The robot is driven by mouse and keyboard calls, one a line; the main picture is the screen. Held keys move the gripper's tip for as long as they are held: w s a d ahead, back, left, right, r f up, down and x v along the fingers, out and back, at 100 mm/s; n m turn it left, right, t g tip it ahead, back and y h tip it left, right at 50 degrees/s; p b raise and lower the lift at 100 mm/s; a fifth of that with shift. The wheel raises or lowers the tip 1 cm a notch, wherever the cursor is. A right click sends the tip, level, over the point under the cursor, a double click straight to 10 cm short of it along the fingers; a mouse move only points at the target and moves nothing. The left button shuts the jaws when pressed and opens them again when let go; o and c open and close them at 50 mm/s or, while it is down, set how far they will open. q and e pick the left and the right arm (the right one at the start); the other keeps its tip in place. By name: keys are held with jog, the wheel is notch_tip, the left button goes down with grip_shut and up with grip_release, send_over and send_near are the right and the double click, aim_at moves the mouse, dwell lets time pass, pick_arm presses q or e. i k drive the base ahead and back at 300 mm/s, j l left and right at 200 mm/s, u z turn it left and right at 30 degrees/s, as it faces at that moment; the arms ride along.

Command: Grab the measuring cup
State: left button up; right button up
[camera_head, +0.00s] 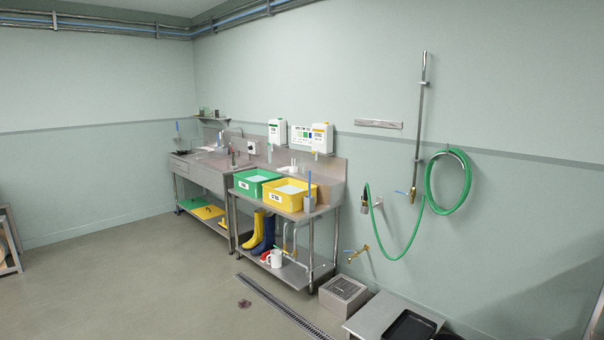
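A small white cup (276,258) with a handle stands on the lower shelf of the steel sink table, near its front edge. It looks like the measuring cup, but it is too small here to make out any markings. A red item (265,256) sits close beside it on the left. Neither of my grippers is in view, and nothing is seen touching the cup.
The steel table holds a green bin (257,182) and a yellow bin (284,197). Yellow boots (253,232) and blue boots (266,234) stand below. A floor drain (280,306) and grey box (343,293) lie in front.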

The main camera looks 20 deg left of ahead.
aim_at(301, 168)
jog(key=i+j+u, duration=0.25)
jog(key=i+u, duration=0.25)
jog(key=i+j+u, duration=0.2)
jog(key=i+u, duration=0.15)
jog(key=i, duration=0.8)
jog(key=i+l+u, duration=0.15)
jog(key=i+u, duration=0.25)
jog(key=i, duration=0.75)
jog(key=i+j, duration=0.1)
jog(key=i, duration=0.9)
jog(key=i+j, duration=0.15)
jog(key=i, duration=0.9)
jog(key=j+u, duration=0.05)
